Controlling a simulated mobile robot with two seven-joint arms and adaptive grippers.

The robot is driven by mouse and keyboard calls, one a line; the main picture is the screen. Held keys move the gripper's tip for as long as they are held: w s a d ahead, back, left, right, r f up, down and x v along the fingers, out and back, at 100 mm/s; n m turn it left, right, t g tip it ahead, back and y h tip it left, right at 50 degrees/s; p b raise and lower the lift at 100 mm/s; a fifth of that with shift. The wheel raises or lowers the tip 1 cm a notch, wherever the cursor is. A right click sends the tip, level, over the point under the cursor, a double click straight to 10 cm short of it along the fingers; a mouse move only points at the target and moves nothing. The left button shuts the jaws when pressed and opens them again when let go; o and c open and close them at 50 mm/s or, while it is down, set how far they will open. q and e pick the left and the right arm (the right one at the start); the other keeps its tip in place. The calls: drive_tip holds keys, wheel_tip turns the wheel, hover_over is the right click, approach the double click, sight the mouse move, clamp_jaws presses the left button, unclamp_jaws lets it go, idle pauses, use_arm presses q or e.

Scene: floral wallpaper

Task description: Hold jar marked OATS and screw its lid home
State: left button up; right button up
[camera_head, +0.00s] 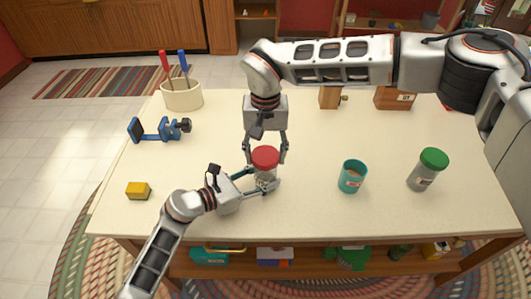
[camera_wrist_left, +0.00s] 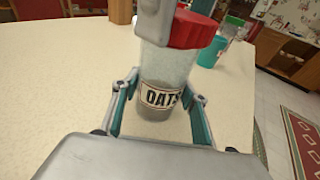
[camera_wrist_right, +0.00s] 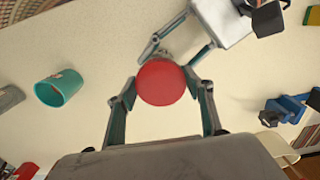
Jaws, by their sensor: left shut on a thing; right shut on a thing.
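The clear jar marked OATS (camera_head: 265,177) stands upright near the table's front middle. Its label faces the left wrist view (camera_wrist_left: 160,97). My left gripper (camera_head: 262,186) is shut on the jar's lower body. The red lid (camera_head: 265,156) sits on top of the jar, and it also shows in the left wrist view (camera_wrist_left: 195,30). My right gripper (camera_wrist_right: 162,92) comes from above and is shut on the lid, with a finger on either side. How tightly the lid sits on the thread cannot be told.
A teal cup (camera_head: 352,178) and a green-lidded jar (camera_head: 424,172) stand to the right. A yellow block (camera_head: 138,191), a blue clamp-like tool (camera_head: 160,132) and a utensil crock (camera_head: 182,96) are at left. Wooden boxes (camera_head: 394,98) stand at the back.

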sight(265, 156)
drive_tip(key=shift+f, duration=0.15)
idle(0.4)
idle(0.4)
drive_tip(key=o, duration=0.9)
drive_tip(key=o, duration=0.5)
drive_tip(key=shift+o, duration=0.2)
drive_tip(key=shift+r, duration=3.55)
